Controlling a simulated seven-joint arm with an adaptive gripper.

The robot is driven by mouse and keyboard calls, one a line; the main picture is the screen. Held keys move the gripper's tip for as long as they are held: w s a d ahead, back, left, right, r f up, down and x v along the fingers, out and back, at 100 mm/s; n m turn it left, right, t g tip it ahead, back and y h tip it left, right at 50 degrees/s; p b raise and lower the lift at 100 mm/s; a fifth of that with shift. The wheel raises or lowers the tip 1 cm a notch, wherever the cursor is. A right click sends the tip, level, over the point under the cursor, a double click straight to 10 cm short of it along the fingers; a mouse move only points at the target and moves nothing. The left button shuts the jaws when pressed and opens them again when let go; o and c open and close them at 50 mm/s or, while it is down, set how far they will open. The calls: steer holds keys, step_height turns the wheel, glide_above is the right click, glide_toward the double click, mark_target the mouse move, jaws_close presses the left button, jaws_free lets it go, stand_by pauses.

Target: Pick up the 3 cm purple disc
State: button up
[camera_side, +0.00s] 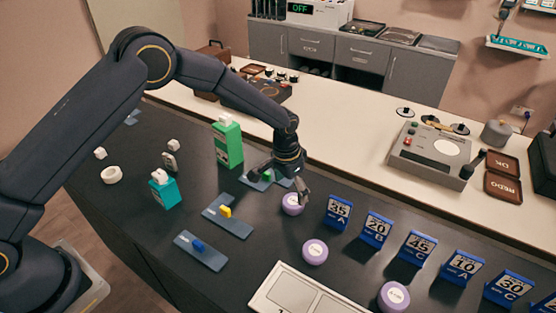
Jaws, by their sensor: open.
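Three purple discs with pale round labels stand on the dark table: a small one (291,209) by my gripper, a middle one (315,252) nearer the front, and a larger one (393,297) at the bottom right. The label print is too small to read, so I cannot tell sizes in centimetres. My gripper (280,186) is open and low over the table, with one finger right at the small disc and partly in front of it. I cannot tell whether that finger touches the disc. Nothing shows between the fingers.
A row of blue number cards (376,230) stands to the right. A white-framed tray (300,290) lies at the front. Left are a green box (228,146), a teal box (164,190) and grey plates with a yellow piece (225,212) and a blue piece (198,245).

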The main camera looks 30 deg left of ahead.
mark_target(293, 201)
steer(key=f, duration=0.4)
steer(key=w+f, duration=0.1)
steer(key=f, duration=0.1)
steer(key=shift+d, duration=0.3)
steer(key=c, duration=1.3)
steer(key=shift+o, duration=0.2)
steer(key=shift+r, duration=0.15)
